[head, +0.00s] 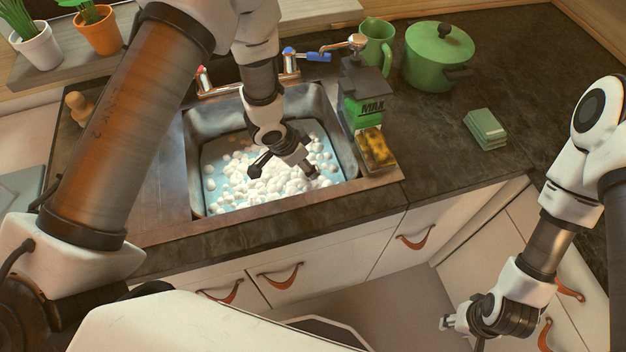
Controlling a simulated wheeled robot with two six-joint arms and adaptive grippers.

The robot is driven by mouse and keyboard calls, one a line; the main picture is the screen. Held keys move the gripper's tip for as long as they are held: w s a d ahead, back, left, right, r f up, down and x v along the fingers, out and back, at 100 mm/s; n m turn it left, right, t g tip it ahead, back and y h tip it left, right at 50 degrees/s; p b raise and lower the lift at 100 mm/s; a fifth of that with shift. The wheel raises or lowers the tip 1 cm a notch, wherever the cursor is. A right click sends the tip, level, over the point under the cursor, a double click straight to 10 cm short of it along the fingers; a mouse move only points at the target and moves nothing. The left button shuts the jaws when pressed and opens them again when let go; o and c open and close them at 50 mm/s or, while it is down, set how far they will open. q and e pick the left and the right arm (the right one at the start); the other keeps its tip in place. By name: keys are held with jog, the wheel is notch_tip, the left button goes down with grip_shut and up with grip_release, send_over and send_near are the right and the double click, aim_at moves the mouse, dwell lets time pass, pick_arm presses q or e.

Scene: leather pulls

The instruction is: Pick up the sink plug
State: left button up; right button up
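The metal sink (196,165) holds blue water covered with white foam. No sink plug shows; the foam hides most of the sink's bottom. My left gripper (285,172) reaches down into the sink from above, with its dark fingers spread apart and nothing seen between them. Its fingertips are at or close to the foam; I cannot tell whether they touch it. My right gripper (463,332) hangs low at the right, in front of the cabinets and away from the sink. Its fingers look apart and empty, though they are small in the view.
The tap (306,57) is behind. A green pot (436,58), a jug (377,42) and green cloths (485,129) are further right. Drawers with leather pulls (281,278) face the front.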

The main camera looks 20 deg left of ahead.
pick_arm(q)
jog(key=x, duration=0.6)
jog(key=shift+w+f+p, duration=0.1)
jog(key=shift+f+p, duration=0.05)
jog(key=shift+p, duration=0.15)
grip_shut()
